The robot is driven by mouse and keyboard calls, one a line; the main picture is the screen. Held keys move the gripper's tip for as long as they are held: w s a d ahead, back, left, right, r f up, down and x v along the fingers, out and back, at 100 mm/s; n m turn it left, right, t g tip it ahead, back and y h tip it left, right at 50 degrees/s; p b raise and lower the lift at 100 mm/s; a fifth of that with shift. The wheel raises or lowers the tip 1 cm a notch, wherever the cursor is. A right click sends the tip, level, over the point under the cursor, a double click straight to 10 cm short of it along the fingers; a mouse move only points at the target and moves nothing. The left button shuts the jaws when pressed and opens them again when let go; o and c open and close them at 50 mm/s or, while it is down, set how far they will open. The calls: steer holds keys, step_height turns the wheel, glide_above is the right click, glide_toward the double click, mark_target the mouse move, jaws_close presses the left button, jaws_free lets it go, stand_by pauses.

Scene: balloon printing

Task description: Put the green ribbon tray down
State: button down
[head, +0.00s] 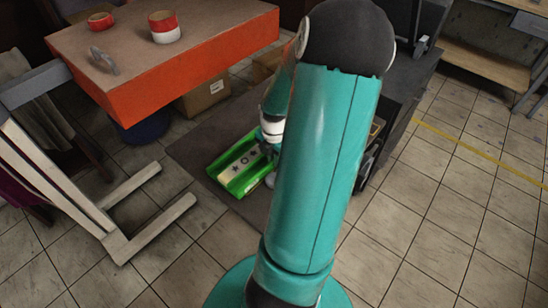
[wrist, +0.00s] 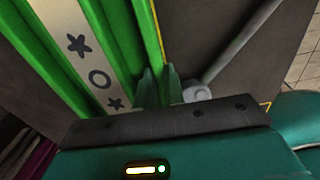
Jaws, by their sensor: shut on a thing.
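The green ribbon tray (head: 224,170) is in the middle of the head view, over a dark mat. It has raised green side walls and a cream strip (head: 240,163) with dark star and ring marks along its middle. My gripper (head: 268,149) is at the tray's right side, partly hidden by my arm. In the wrist view my gripper (wrist: 158,85) has its two green fingers shut on the near side wall of the tray (wrist: 147,35). The strip also shows there (wrist: 75,30). I cannot tell whether the tray touches the mat or hangs just above it.
An orange-sided table (head: 190,65) with red-and-white rolls (head: 164,27) stands at upper left. A cardboard box (head: 205,95) is beneath it. Dark equipment stands right of my arm. Tiled floor at right (head: 440,210) is clear.

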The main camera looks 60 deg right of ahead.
steer(key=c, duration=1.9)
jaws_free()
steer(key=shift+f, duration=0.1)
steer(key=o, duration=0.4)
